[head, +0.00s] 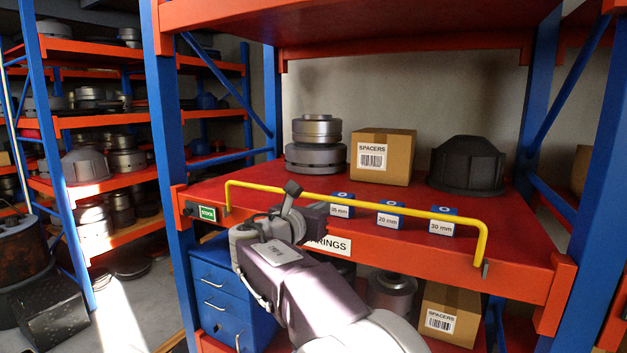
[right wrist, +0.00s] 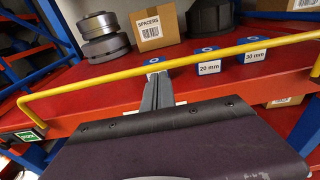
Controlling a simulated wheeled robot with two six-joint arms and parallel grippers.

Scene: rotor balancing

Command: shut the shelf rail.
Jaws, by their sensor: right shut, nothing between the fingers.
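The yellow shelf rail (head: 350,202) stands up along the front edge of the red shelf (head: 240,190), with its bent ends at the left and right of the edge. It also spans the right wrist view (right wrist: 90,83). My right gripper (head: 292,189) is shut and empty. Its fingertips overlap the left half of the rail in the head view. In the right wrist view the fingers (right wrist: 157,78) point up to the rail's middle; I cannot tell whether they touch it. My left gripper is not in view.
A green label (head: 208,214) is at the shelf's left front. Blue posts (head: 167,120) flank the shelf.

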